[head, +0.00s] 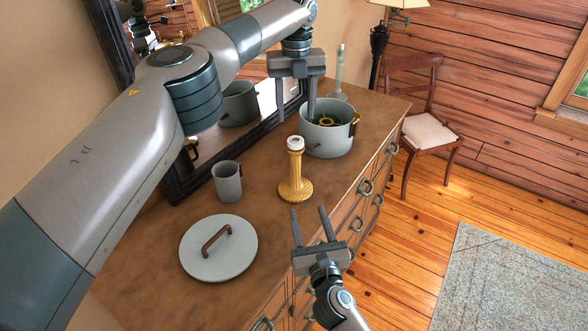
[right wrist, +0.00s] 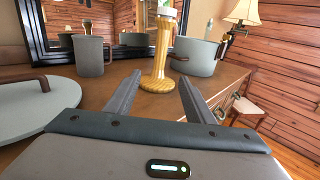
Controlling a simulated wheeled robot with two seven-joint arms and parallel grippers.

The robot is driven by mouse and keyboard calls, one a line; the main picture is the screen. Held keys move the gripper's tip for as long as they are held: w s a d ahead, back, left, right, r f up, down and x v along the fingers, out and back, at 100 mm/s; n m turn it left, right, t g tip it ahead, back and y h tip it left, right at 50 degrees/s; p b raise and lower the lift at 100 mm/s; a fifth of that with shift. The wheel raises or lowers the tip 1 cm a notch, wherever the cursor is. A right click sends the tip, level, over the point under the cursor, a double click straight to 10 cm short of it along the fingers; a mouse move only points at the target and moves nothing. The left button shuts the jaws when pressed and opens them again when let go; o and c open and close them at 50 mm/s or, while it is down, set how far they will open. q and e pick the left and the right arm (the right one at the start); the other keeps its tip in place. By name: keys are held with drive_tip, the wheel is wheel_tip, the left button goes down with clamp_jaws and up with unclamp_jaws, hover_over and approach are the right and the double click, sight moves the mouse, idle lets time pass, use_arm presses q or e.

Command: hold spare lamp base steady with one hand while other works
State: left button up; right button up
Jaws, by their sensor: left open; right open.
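The spare lamp base (head: 296,186), a golden turned-wood spindle with a white top, stands upright on the dresser top (head: 160,235). It also shows in the right wrist view (right wrist: 158,60), beyond and between the fingers. My right gripper (head: 308,209) is open and empty, low at the dresser's front edge, its fingers toward the lamp base but apart from it. In the right wrist view my right gripper's fingers (right wrist: 160,82) are spread. My left gripper (head: 294,108) is open with fingers down, above and behind the lamp base near the pot.
A grey pot (head: 325,140) with green and yellow things inside stands behind the lamp base. A grey mug (head: 227,182) and a round lid (head: 206,262) with a brown handle are at left. A mirror (head: 255,125) lines the wall side. A chair (head: 427,133) stands beyond.

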sight(297, 177)
drive_tip(key=shift+s, duration=0.15)
drive_tip(key=w+a, duration=0.1)
drive_tip(key=w, duration=0.4)
drive_tip(key=w+a, duration=0.1)
drive_tip(key=w, duration=0.5)
drive_tip(key=w+a, duration=0.1)
drive_tip(key=w, duration=0.5)
drive_tip(key=shift+w+a, duration=0.15)
drive_tip(key=shift+a, duration=0.05)
clamp_jaws()
